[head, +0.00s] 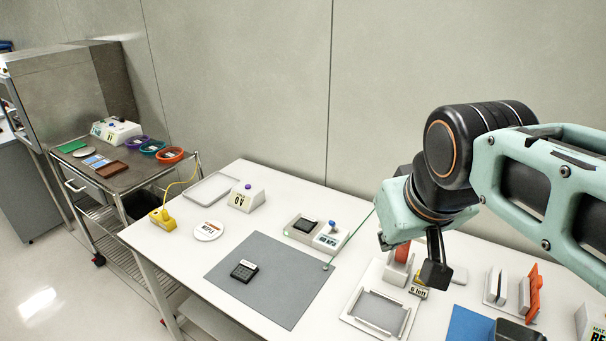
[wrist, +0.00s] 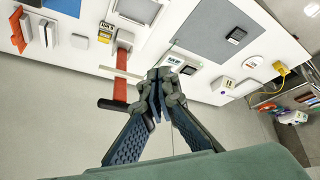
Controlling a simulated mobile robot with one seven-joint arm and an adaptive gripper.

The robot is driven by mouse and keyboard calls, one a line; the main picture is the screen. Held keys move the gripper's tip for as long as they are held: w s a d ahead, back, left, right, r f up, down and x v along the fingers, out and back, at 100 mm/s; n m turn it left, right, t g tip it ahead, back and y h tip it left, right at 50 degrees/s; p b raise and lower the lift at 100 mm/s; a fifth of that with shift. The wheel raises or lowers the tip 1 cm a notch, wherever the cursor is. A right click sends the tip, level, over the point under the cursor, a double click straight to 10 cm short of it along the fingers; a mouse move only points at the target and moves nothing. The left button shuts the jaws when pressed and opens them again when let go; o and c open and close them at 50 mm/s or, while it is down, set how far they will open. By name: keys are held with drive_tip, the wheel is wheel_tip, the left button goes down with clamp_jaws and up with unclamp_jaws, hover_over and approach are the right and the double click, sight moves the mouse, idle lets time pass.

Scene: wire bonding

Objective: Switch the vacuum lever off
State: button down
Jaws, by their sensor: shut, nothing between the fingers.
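A light grey box (head: 308,238) near the back middle of the table holds a dark chip tray (head: 304,226) and a panel with a display that seems to read in kPa. A small blue-topped lever (head: 333,224) stands on that panel; I cannot tell which setting it is at. In the wrist view the box (wrist: 182,61) shows beyond my fingertips, which partly cover it, and the lever is hidden or too small to make out. My gripper (wrist: 160,78) is shut and empty. In the head view my gripper (head: 436,275) hangs to the right of the box, apart from it.
A red piece (head: 402,254) stands behind a yellow "6 left" sign (head: 419,291) close to my gripper; the wrist view shows a red bar (wrist: 122,70) with a black handle (wrist: 112,104). A grey mat (head: 262,292) carries a black chip tray (head: 244,271). A "0 V" box (head: 243,200) stands left.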

drive_tip(key=w+d+n+t+h+b, duration=0.1)
drive_tip(key=w+d+n+h+b, duration=0.35)
drive_tip(key=w, duration=0.75)
drive_tip(key=w+d+n+t+h+b, duration=0.15)
drive_tip(key=w+d+n+b, duration=0.45)
drive_tip(key=w, duration=0.7)
drive_tip(key=w+a+f+n+t+h+b, duration=0.25)
drive_tip(key=w+a+f+n+b, duration=0.3)
drive_tip(key=a+f+n, duration=0.75)
drive_tip(key=a+f+n+b, duration=0.1)
drive_tip(key=a+f, duration=0.2)
drive_tip(key=f, duration=0.3)
drive_tip(key=s+a+f+n+b, duration=0.1)
drive_tip(key=a+f+b, duration=0.1)
drive_tip(key=f, duration=0.5)
drive_tip(key=s+a+f+n+t+b, duration=0.1)
drive_tip(key=a+f, duration=0.3)
drive_tip(key=f, duration=0.2)
drive_tip(key=shift+s+a+f+n+b, duration=0.15)
drive_tip(key=shift+s+f+n+b, duration=0.1)
drive_tip(key=shift+n+b, duration=0.15)
